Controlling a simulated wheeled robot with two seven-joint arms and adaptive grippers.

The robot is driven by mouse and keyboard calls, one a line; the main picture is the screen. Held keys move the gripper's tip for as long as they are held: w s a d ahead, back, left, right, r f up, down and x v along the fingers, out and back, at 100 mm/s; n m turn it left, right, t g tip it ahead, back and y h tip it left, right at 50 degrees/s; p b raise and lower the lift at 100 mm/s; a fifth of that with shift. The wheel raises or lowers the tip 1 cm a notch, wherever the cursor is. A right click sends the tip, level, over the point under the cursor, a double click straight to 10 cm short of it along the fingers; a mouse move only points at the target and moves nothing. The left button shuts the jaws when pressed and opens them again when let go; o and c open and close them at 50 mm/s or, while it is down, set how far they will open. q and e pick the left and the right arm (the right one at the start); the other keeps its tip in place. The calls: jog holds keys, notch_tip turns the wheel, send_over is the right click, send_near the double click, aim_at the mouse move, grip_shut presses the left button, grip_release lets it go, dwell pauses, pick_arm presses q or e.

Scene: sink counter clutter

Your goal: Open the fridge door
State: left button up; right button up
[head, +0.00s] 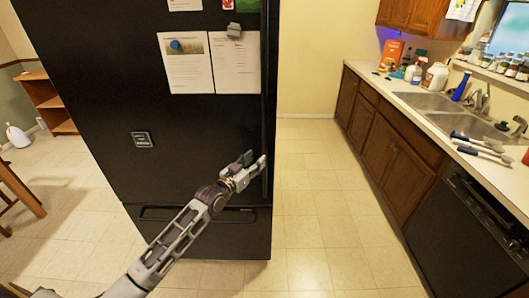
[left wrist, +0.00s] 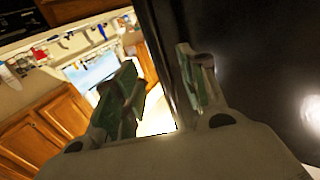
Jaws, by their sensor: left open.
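The black fridge (head: 190,120) stands at left centre in the head view, its main door shut above a lower drawer (head: 205,215). A long dark vertical strip (head: 268,80), probably the door handle, runs along its right edge. My left gripper (head: 256,163) is open beside the lower part of that edge. In the left wrist view, the left gripper (left wrist: 160,90) has its fingers apart, with the dark fridge (left wrist: 250,60) behind the right finger and the room behind the left one. I cannot tell whether either finger touches the fridge. My right gripper is not in view.
Papers (head: 190,62) and magnets hang on the fridge front. A sink counter (head: 430,100) with bottles, brushes and a dishwasher (head: 465,230) lies to the right. The tiled floor (head: 320,200) between is clear. A wooden shelf (head: 48,100) stands at far left.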

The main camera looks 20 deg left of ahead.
aim_at(263, 153)
pick_arm(q)
jog(key=shift+p+x, duration=0.35)
jog(key=shift+x, duration=3.1)
grip_shut()
